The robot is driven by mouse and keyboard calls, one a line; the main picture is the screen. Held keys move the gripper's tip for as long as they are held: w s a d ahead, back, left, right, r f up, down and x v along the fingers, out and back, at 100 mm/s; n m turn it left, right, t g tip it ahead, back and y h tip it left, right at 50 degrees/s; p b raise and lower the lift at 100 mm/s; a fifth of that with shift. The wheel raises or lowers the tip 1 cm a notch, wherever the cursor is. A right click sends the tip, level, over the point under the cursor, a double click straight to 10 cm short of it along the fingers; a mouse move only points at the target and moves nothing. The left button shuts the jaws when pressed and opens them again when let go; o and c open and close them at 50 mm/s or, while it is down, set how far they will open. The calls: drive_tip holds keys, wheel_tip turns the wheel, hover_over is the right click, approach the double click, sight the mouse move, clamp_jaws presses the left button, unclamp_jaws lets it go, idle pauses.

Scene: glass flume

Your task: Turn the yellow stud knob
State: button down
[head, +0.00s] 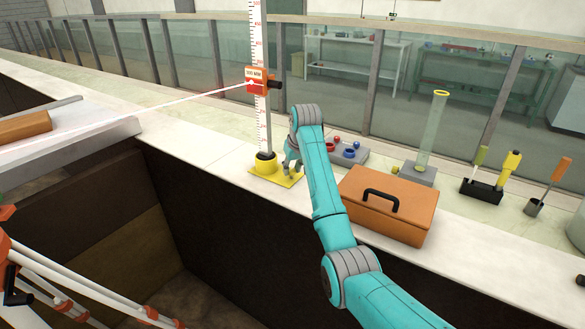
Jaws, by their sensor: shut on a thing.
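My gripper (292,169) reaches down at the right side of this plate, close beside the staff's foot. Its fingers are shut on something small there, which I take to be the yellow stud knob. The fingers hide the knob, so its angle cannot be seen.
An orange-red block (257,82) is clamped on the staff above my gripper. An orange case (386,207) stands right of my arm. A grey tray (349,156) with red and blue knobs sits behind. A deep pit (205,225) opens in front of the ledge.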

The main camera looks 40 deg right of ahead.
drive_tip(key=c, duration=0.8)
unclamp_jaws()
drive_tip(key=shift+r, duration=0.1)
drive_tip(key=v, duration=0.7)
drive_tip(key=shift+s+r, duration=0.1)
drive_tip(key=shift+s, duration=0.05)
